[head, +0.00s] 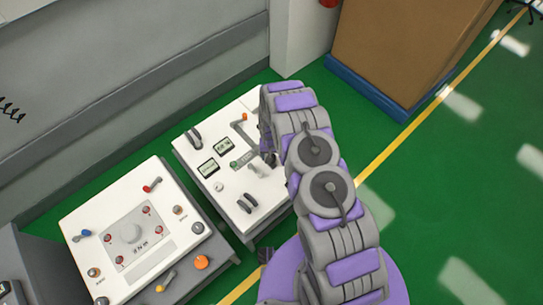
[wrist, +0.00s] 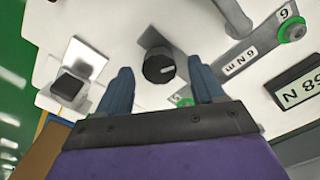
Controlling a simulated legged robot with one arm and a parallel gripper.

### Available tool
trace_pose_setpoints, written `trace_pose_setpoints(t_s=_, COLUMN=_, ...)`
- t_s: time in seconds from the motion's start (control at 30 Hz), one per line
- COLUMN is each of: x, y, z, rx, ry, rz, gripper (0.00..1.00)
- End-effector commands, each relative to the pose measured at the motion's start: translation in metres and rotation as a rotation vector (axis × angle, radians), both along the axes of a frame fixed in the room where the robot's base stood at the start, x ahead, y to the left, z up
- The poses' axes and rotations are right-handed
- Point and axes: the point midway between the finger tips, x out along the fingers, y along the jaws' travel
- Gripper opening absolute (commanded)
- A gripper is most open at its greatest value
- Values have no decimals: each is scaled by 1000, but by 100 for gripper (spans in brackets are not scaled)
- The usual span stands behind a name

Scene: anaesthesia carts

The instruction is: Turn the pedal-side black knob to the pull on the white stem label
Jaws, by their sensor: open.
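The black knob (wrist: 158,67) stands on the white panel, near the middle of the wrist view, with a short white mark on its face pointing right. My gripper (wrist: 160,65) is open. Its two blue fingers show on either side of the knob in the picture, with gaps on both sides; I cannot tell how far above the panel they are. A black square pedal (wrist: 68,85) on a metal plate is to the left. I cannot make out a pull label by the knob. In the head view my arm covers this part of the panel.
In the head view, a second white cart panel (head: 85,225) stands at lower left and a brown box (head: 400,45) behind. Green floor is open at right.

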Motion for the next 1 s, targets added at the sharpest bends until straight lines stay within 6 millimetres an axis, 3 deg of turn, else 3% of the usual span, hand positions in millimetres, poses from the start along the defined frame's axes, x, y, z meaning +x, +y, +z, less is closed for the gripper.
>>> trace_pose_setpoints(t_s=0.4, x=-1, y=0, z=-8, rx=0, ry=2, rz=0, gripper=67)
trace_pose_setpoints(t_s=1.0, x=-1, y=0, z=-8, rx=0, ry=1, rz=0, gripper=11)
